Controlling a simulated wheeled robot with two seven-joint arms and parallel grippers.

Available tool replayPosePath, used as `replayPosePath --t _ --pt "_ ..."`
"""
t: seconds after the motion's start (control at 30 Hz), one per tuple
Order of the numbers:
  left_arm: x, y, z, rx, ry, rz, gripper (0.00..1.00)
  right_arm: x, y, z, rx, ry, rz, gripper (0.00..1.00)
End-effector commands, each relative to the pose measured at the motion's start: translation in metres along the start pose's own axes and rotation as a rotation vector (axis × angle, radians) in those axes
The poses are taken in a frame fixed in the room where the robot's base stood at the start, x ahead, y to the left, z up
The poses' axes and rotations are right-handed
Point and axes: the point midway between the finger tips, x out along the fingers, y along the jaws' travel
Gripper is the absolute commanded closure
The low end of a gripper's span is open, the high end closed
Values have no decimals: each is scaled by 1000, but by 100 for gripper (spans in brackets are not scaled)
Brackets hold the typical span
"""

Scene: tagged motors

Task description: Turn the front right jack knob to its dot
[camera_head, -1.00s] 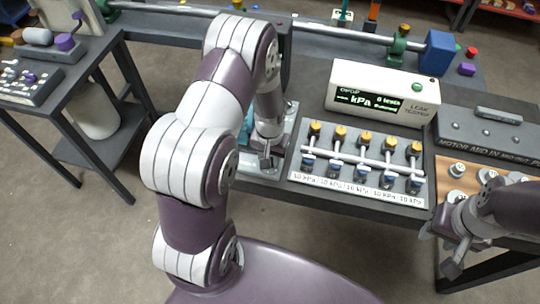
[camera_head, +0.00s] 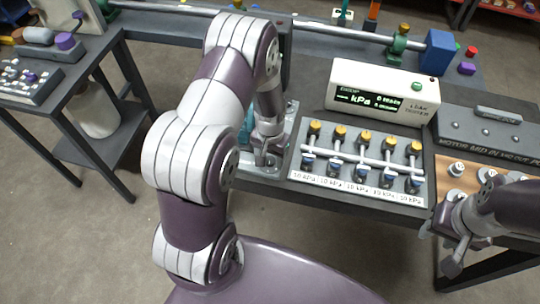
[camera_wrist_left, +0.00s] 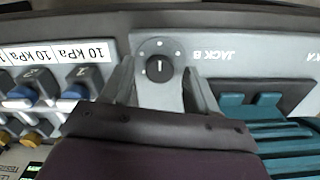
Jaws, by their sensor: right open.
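A round black jack knob (camera_wrist_left: 158,68) with a light pointer line sits on a grey plate, ringed by small pale dots. The label beside it reads JACK B, upside down in the left wrist view. My left gripper (camera_wrist_left: 160,88) is open, with one finger on each side of the knob and gaps showing between. In the head view my left gripper (camera_head: 263,158) is low at the front of the jack plate, and the knob is hidden or too small to tell. My right gripper (camera_head: 453,243) is open and empty at the lower right.
Right of my left gripper is a panel (camera_head: 297,178) of several yellow and blue valves labelled 10 kPa. A white leak tester (camera_head: 381,92) stands behind it. Teal blocks (camera_wrist_left: 265,115) lie near the left gripper. A wooden board with tagged cylinders (camera_head: 456,170) is near my right arm.

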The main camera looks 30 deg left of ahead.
Motion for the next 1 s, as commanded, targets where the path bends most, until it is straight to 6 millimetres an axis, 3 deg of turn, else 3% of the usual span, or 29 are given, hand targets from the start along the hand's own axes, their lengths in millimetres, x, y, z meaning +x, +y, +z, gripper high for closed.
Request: replayPosePath --t 0.27,0.37,0.7,0.83,1.0 --pt "-3 0 1 0 -2 0 41 0 0 0 0 0 0 57" --pt "-19 0 0 0 2 0 41 2 0 0 0 0 0 57" --pt "-105 0 0 0 2 0 41 9 0 1 0 0 0 57" --pt "-122 0 0 0 -1 0 41 10 0 1 0 0 0 57" --pt "-127 0 1 0 -3 0 41 9 0 1 0 0 0 57"
